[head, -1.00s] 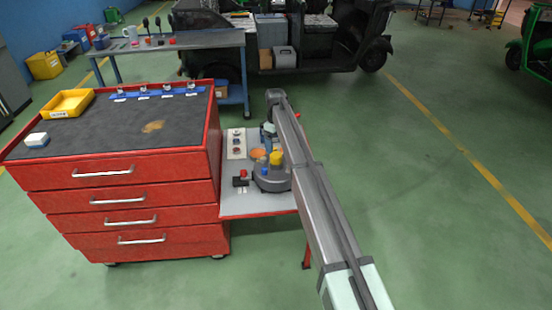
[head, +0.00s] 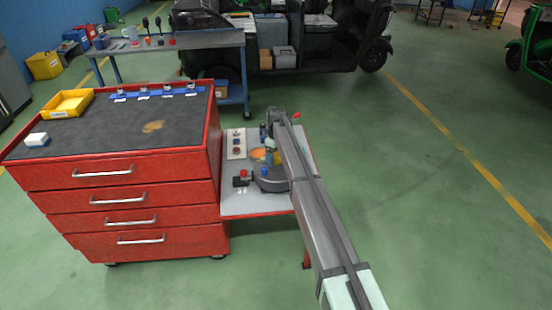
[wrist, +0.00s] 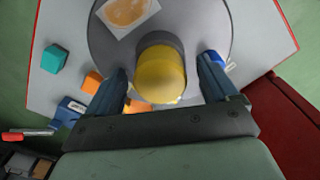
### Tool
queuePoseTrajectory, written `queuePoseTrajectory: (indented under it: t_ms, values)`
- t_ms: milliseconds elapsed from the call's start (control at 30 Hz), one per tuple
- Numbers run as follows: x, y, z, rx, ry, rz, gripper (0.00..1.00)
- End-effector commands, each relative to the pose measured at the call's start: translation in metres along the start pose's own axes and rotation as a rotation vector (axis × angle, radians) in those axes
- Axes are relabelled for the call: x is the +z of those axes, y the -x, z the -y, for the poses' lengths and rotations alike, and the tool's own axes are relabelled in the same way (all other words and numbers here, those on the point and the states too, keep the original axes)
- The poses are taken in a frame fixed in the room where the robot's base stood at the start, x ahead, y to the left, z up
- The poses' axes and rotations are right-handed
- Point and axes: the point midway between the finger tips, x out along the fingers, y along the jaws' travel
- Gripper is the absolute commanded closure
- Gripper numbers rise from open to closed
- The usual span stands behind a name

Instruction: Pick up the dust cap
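A yellow rounded cap, which I take to be the dust cap (wrist: 160,75), shows in the wrist view with a dark grey rim or collar at its far side. It sits over a round grey base (wrist: 108,45) on the side shelf. My gripper (wrist: 163,65) is open, with one blue-grey finger on each side of the yellow cap. A narrow gap shows between the cap and each finger; I see no contact. In the head view my arm covers much of the round base (head: 270,184), and the cap is mostly hidden.
Around the base in the wrist view are a teal block (wrist: 54,58), orange blocks (wrist: 92,81) and a blue item (wrist: 69,110). In the head view, a red tool cabinet (head: 130,172) stands left of the grey shelf (head: 245,208). The floor to the right is clear.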

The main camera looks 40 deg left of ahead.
Motion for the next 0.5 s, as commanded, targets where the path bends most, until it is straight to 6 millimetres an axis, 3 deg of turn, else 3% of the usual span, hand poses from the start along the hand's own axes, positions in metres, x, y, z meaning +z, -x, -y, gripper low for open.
queuePoseTrajectory:
  t_ms: [67, 500]
  values:
    - [0.0, 0.0001, 0.0001, 0.0, 0.0, 0.0, 0.2]
    - [0.0, 0.0001, 0.0001, 0.0, 0.0, 0.0, 0.62]
